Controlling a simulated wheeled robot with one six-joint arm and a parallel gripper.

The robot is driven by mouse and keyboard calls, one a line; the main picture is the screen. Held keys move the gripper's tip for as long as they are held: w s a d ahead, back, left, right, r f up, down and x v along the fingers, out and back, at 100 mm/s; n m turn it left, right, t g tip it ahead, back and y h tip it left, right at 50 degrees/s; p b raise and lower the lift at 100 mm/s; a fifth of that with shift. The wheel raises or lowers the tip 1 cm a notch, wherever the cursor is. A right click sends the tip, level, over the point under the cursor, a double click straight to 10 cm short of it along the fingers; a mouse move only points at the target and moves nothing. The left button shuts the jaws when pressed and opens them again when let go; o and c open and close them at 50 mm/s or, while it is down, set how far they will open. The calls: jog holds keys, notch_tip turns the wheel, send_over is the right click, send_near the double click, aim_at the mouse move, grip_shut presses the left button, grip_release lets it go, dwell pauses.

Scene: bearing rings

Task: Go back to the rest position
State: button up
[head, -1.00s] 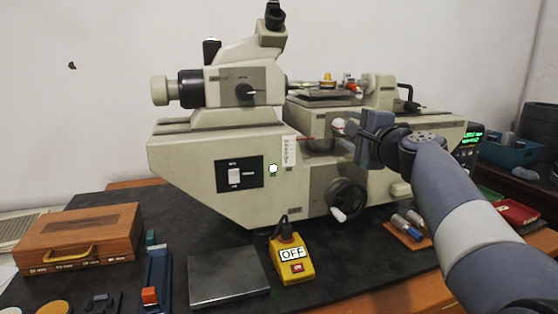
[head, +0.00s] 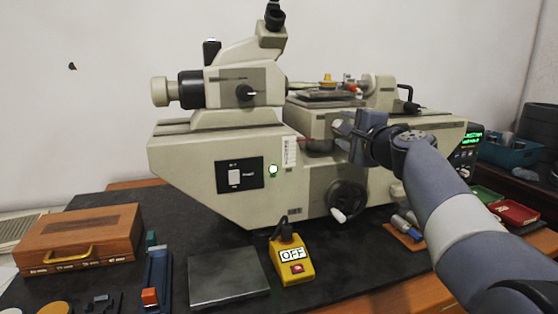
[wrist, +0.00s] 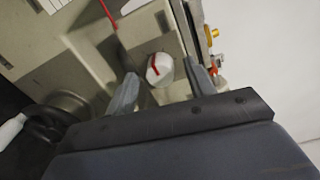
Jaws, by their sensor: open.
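My gripper (head: 342,129) is in front of the cream measuring machine (head: 210,150), at the right part of its front. In the wrist view its two grey fingers (wrist: 162,82) are spread apart. A white knob with a red line (wrist: 158,69) shows between them in the picture, with visible gaps on both sides. I cannot tell how far the knob is from the fingertips in depth. In the head view my gripper hides most or all of the knob.
A black handwheel (head: 347,199) sits below my gripper; it also shows in the wrist view (wrist: 55,115). A yellow OFF box (head: 291,262), grey plate (head: 229,277) and wooden case (head: 80,238) stand in front. A red tray (head: 514,212) lies at right. Free space lies above the machine's right side.

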jog(key=m+p, duration=0.6)
jog(key=p, duration=0.1)
jog(key=m+p, duration=0.6)
jog(key=p, duration=0.2)
jog(key=w+m+p, duration=0.1)
jog(key=m+p, duration=0.5)
jog(key=p, duration=0.2)
jog(key=shift+r+y, duration=0.15)
jog(key=shift+y, duration=0.25)
jog(key=shift+m, duration=0.3)
